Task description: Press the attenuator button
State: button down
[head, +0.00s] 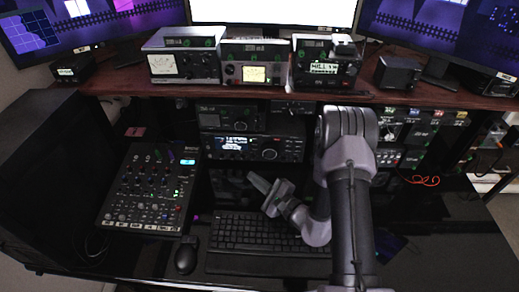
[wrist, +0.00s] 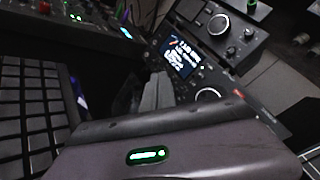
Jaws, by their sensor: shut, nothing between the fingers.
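The radio (head: 252,147) with a lit display and a large round knob sits under the wooden shelf in the head view. In the wrist view the same radio (wrist: 213,80) appears tilted, with its display and knobs near the upper middle. The attenuator button is too small to pick out among the controls. My gripper (head: 256,182) is below and in front of the radio, above the back of the keyboard. In the wrist view my gripper (wrist: 157,92) has its fingers together, pointing toward the lower part of the radio. I cannot see it touching anything.
A keyboard (head: 258,232) lies below my gripper, with a mouse (head: 186,254) left of it. A mixer (head: 150,190) stands at the left. The wooden shelf (head: 420,98) carries meters and monitors. A rack of small modules (head: 408,132) is at the right.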

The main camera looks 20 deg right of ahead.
aim_at(255, 149)
jog(key=shift+a, duration=0.1)
jog(key=shift+w, duration=0.1)
jog(key=shift+w+r, duration=0.1)
jog(key=shift+w, duration=0.2)
jog(key=w, duration=0.2)
jog(key=w+d, duration=0.1)
jog(key=w, duration=0.1)
jog(key=w+d, duration=0.1)
jog(key=shift+w+p, duration=0.4)
jog(key=shift+w+d, duration=0.35)
jog(key=shift+w, duration=0.55)
jog(key=shift+w, duration=0.1)
dwell(0.8)
jog(key=shift+w+d+b, duration=0.1)
jog(key=shift+w+b, duration=0.05)
jog(key=shift+b, duration=0.25)
jog(key=shift+w, duration=0.1)
jog(key=shift+w+d, duration=0.1)
jog(key=shift+w, duration=0.05)
